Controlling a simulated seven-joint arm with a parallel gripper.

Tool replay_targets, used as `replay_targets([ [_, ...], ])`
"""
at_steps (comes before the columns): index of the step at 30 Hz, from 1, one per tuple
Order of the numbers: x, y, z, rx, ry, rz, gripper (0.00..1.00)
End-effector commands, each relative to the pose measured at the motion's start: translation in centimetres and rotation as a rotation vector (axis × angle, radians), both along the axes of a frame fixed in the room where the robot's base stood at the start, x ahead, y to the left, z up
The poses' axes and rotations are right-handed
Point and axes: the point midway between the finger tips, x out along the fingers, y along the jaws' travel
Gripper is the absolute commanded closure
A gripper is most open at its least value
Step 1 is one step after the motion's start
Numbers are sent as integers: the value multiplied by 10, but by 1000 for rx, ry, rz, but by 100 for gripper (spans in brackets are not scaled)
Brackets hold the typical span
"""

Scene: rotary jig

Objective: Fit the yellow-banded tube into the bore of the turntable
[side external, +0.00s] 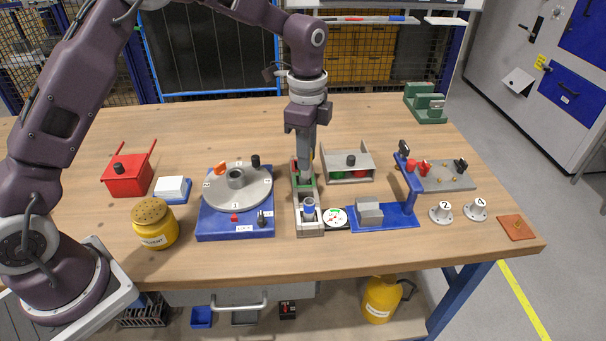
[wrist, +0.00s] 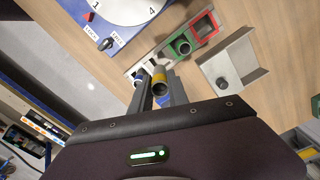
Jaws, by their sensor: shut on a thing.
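The turntable is a grey disc (side external: 254,194) on a blue base (side external: 215,229), with a raised round hub (side external: 235,179) at its centre. Part of the disc (wrist: 128,10) and its lock lever show in the wrist view. My gripper (side external: 304,174) is right of the turntable, pointing down over the far part of a grey tube rack (side external: 310,229). In the wrist view my gripper (wrist: 160,97) is shut on a tube (wrist: 160,82) with a yellowish rim. Its lower end is hidden. A blue-banded tube (side external: 309,209) stands in the near part of the rack.
A blue fixture (side external: 392,217) and a round dial (side external: 335,217) are nearer right. A yellow solvent pot (side external: 154,226) and red box (side external: 127,178) stand left. The table's back middle is clear.

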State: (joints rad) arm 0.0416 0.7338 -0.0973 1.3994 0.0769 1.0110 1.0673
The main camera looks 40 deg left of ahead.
Motion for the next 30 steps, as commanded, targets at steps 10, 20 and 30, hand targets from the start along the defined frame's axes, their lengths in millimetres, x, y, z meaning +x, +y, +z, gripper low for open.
replay_targets([
  [10,-41,100,38,-3,-1,38,100],
  [20,-81,147,19,-2,7,45,100],
  [30,-79,147,-45,-1,4,45,100],
])
